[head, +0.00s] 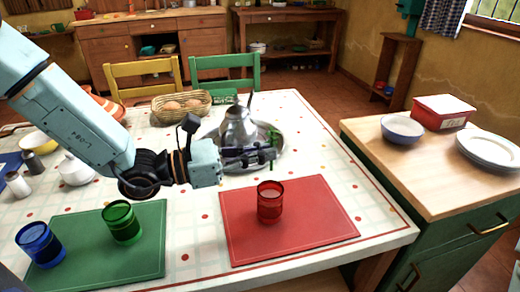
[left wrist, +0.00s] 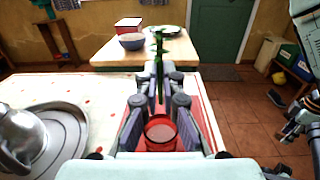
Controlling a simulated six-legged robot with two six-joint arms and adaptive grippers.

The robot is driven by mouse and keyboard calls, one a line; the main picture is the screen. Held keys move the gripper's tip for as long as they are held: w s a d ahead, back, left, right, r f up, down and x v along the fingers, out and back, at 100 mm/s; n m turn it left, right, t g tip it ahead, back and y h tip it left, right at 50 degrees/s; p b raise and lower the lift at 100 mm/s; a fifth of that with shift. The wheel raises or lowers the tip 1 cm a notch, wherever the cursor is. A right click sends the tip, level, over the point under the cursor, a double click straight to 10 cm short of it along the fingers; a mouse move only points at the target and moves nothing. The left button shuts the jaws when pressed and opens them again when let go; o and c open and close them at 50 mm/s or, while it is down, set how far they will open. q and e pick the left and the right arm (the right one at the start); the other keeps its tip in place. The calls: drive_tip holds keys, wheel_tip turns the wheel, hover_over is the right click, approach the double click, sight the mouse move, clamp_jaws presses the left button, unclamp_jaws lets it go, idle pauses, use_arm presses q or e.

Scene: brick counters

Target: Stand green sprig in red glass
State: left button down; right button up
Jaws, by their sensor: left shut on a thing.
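My left gripper (head: 262,157) is shut on the green sprig (head: 273,148), which stands roughly upright between the fingertips. The sprig also shows in the left wrist view (left wrist: 159,62), rising above the fingers. The red glass (head: 269,203) stands upright on the red mat (head: 315,225). In the head view the sprig is above the glass in the picture, apart from it. In the left wrist view the glass (left wrist: 160,131) shows between and below the fingers. Dark parts of my right arm and gripper (left wrist: 297,118) show at the right edge there; the jaw state is unclear.
A metal pot (head: 238,128) on a round tray (head: 268,132) stands just behind the left gripper. A green glass (head: 122,222) and a blue glass (head: 40,245) stand on a green mat (head: 100,262) at the left. The red mat around the red glass is clear.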

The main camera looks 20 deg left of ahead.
use_arm(q)
drive_tip(key=shift+a+f+b, duration=0.25)
drive_tip(key=shift+f+b, duration=0.3)
drive_tip(key=shift+f, duration=0.4)
wheel_tip(320, 180, down, 6)
drive_tip(key=b, duration=0.5)
drive_tip(key=shift+d+r, duration=0.15)
drive_tip(key=c, duration=1.4)
unclamp_jaws()
drive_tip(key=shift+c, duration=0.2)
drive_tip(key=shift+o, duration=0.3)
drive_tip(key=o, duration=0.4)
